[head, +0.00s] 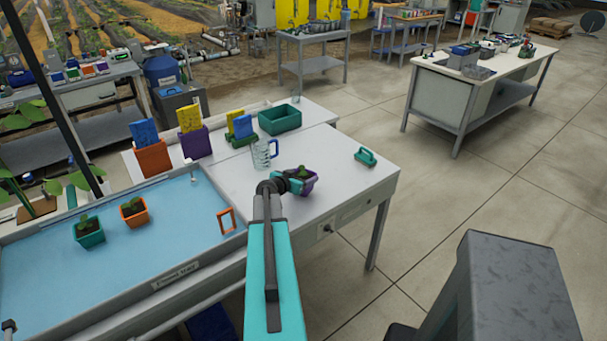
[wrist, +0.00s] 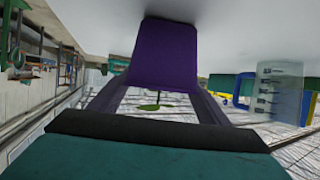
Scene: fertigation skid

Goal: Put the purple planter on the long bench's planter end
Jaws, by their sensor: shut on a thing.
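The purple planter (head: 308,187) with a small green plant is in my gripper (head: 297,184), over the white right part of the long bench (head: 235,190). In the wrist view the purple planter (wrist: 165,55) sits between the two fingers of my gripper (wrist: 155,100), which are shut on it. That view is upside down, with the white top along the upper edge; I cannot tell whether the planter touches it. The bench's left part is a blue-floored tray (head: 165,245) with a small label on its front rim, too small to read. The tray holds a teal planter (head: 89,235) and an orange planter (head: 134,214).
A clear measuring jug (head: 262,155) stands just behind my gripper. A teal-handled item (head: 366,157) lies to the right. Orange (head: 153,158), purple (head: 196,144) and green (head: 280,120) bins line the back. An orange frame (head: 227,220) stands at the tray's right end.

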